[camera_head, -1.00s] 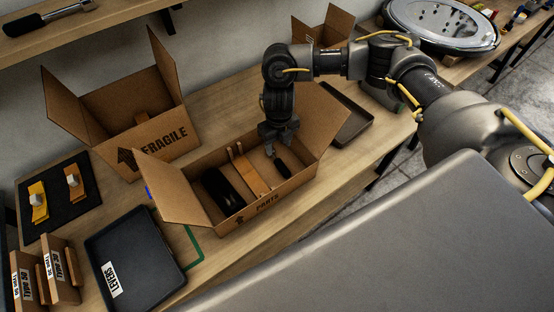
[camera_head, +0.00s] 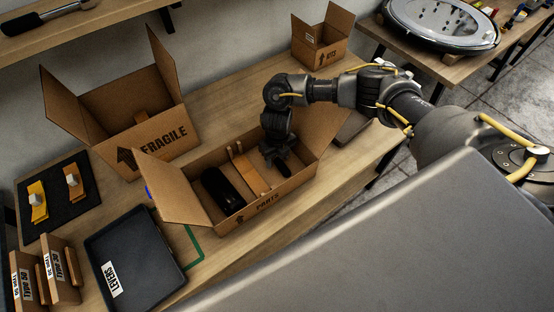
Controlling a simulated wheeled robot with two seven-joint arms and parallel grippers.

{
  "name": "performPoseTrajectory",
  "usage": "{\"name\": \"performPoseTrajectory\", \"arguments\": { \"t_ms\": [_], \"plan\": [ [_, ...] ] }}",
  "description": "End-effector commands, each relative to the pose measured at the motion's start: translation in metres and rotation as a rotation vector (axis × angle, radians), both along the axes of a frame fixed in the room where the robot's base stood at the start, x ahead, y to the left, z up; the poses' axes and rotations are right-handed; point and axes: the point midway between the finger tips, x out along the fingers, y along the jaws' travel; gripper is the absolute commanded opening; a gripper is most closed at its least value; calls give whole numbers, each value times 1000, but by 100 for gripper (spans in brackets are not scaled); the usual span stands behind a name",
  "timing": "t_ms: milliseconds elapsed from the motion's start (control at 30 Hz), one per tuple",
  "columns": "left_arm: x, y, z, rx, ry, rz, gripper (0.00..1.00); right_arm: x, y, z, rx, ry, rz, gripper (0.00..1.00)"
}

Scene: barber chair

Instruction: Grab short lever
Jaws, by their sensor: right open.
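The short lever (camera_head: 284,169) has a black grip and lies in the right part of the open cardboard parts box (camera_head: 262,206). It is mostly hidden under my right gripper. My right gripper (camera_head: 277,160) is open and points down into the box at the lever; whether it touches the lever I cannot tell. A cardboard divider (camera_head: 248,170) stands to the gripper's left, and a larger black part (camera_head: 221,188) lies in the left part of the box. My left gripper is not in view.
A black tray labelled LEVERS (camera_head: 140,262) lies front left. A FRAGILE box (camera_head: 160,140) stands behind. A smaller box (camera_head: 322,45) stands at the back. The box walls and flaps surround my gripper.

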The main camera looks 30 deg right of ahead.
Motion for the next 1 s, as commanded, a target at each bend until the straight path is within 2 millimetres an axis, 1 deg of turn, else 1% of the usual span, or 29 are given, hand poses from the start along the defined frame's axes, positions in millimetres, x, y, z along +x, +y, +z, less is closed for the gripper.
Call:
{"name": "performPoseTrajectory", "arguments": {
  "t_ms": [67,100,467,833,933,1000],
  "plan": [
    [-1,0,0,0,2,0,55,0,0,0,0,0,0,51],
    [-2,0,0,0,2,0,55,0,0,0,0,0,0,48],
    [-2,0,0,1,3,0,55,0,0,0,0,0,0,1],
    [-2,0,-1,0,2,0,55,1,0,3,1,-1,0,0],
    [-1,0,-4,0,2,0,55,1,0,9,1,-2,2,0],
    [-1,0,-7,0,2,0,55,1,0,17,1,-4,2,0]
  ]
}}
